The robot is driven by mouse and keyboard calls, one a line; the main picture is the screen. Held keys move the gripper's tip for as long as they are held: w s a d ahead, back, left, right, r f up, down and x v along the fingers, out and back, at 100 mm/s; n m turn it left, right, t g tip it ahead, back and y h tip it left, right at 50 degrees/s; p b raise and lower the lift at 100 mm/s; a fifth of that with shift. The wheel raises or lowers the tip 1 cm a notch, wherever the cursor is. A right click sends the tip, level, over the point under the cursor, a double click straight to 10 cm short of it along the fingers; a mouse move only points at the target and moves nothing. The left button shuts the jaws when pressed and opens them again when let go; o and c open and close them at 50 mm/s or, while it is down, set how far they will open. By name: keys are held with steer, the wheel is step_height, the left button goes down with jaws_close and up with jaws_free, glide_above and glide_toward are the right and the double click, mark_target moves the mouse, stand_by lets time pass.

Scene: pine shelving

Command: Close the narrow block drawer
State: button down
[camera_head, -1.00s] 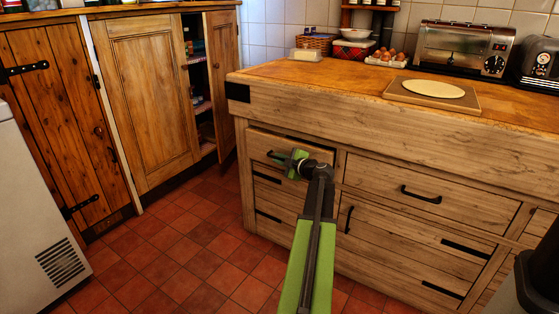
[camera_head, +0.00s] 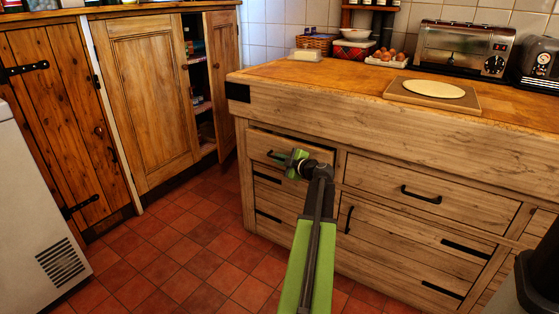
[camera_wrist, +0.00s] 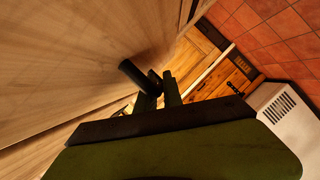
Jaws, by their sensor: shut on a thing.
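The narrow block drawer (camera_head: 300,145) is the small wooden drawer at the top left of the butcher-block unit. Its front seems to stand slightly out from the frame, but the exact gap is hard to tell. My gripper (camera_head: 279,156) is at this drawer's front, shut on its dark handle. In the wrist view the dark handle (camera_wrist: 138,77) shows at my gripper's fingers (camera_wrist: 160,88), close to the pale wooden front. My arm hides the lower right part of the drawer front.
A wide drawer (camera_head: 430,190) is to the right, with more fronts below. A cupboard door (camera_head: 222,85) stands open at left. The tiled floor (camera_head: 190,245) is clear.

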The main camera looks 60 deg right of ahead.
mark_target(286, 154)
steer(key=shift+s+d, duration=0.1)
steer(key=shift+d, duration=2.15)
steer(key=c, duration=1.8)
jaws_free()
steer(key=shift+o, duration=0.2)
steer(key=shift+s, duration=0.1)
steer(key=p+v, duration=0.3)
steer(key=v, duration=1.4)
steer(key=shift+p, duration=0.4)
steer(key=shift+s+a, duration=0.1)
